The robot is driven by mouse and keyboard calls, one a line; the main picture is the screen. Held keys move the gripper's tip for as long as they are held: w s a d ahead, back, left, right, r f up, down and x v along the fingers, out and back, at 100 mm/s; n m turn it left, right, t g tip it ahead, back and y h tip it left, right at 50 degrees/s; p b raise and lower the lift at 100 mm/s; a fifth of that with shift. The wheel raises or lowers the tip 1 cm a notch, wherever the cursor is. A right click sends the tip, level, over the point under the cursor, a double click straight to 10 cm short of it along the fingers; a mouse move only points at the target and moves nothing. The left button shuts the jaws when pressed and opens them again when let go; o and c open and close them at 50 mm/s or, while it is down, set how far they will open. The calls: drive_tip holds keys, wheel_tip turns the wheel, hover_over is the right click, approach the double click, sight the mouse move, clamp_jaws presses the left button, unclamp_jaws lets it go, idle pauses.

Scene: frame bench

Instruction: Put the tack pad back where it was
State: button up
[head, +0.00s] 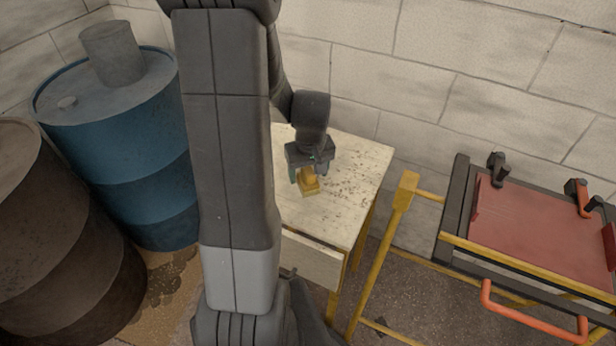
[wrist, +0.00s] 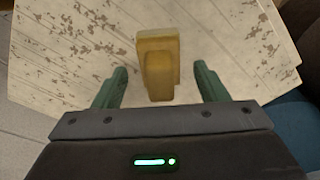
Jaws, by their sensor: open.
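The tack pad seems to be the yellow block with a raised grip (head: 309,184) on the worn white table (head: 345,170). In the wrist view the yellow block (wrist: 158,66) stands out past and between the two green fingers. My gripper (wrist: 160,85) is open, with a clear gap between each finger and the block. In the head view my gripper (head: 306,174) is right over the block, and its fingers are partly hidden. I cannot tell from these views whether the block touches the tabletop.
A blue drum (head: 130,130) with a grey can (head: 110,52) on top and a brown drum (head: 55,240) stand at the left. At the right is a yellow frame (head: 385,250) bearing a red panel (head: 545,225) with clamps. A block wall (head: 450,60) is behind. The tabletop around the block is clear.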

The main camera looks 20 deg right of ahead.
sight(308, 179)
drive_tip(key=r, duration=0.6)
drive_tip(key=s+r, duration=0.1)
drive_tip(key=r, duration=0.1)
drive_tip(key=shift+r, duration=0.4)
drive_tip(key=shift+f, duration=0.1)
drive_tip(key=f, duration=0.4)
drive_tip(key=w+f, duration=0.1)
drive_tip(key=f, duration=0.7)
drive_tip(key=shift+w, duration=0.15)
drive_tip(key=shift+r, duration=0.15)
